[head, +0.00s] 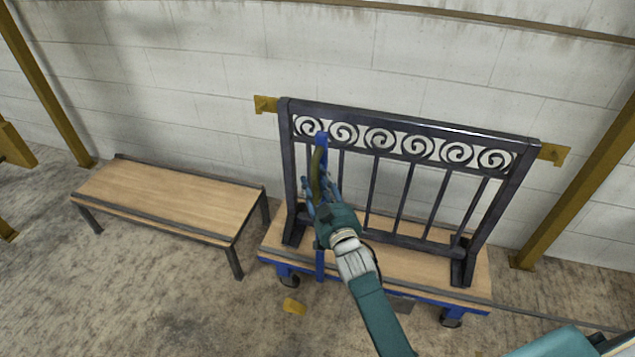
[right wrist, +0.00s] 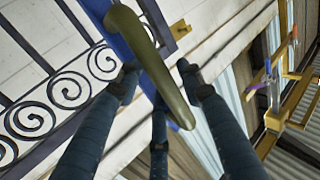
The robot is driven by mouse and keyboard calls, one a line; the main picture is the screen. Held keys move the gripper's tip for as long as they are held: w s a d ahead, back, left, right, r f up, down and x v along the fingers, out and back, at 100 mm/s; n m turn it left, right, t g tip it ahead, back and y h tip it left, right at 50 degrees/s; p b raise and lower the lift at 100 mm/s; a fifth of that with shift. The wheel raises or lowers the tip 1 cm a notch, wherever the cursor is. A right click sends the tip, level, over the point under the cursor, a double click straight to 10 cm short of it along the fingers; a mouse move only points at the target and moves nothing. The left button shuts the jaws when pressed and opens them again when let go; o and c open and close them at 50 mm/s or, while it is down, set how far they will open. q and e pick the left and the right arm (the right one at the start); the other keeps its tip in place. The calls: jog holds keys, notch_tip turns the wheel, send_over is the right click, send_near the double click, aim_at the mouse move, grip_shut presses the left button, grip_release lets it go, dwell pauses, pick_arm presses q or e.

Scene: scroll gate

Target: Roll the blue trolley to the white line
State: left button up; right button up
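The blue trolley (head: 470,301) has a wooden deck and dark casters and stands before the wall. A blue post (head: 321,262) rises at its left part, with an olive handle (head: 318,172) near the top. The handle also shows large in the right wrist view (right wrist: 152,66). My right gripper (head: 314,190) is at the handle. In the right wrist view its fingers (right wrist: 158,78) are spread, with the handle between them; I cannot tell whether they touch it. My left gripper is not in view. I see no white line.
A dark scroll gate (head: 410,143) stands upright on the deck. A low wooden bench (head: 170,196) stands to the left, with floor between. A yellow post (head: 580,185) rises on the right.

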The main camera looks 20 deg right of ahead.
grip_shut()
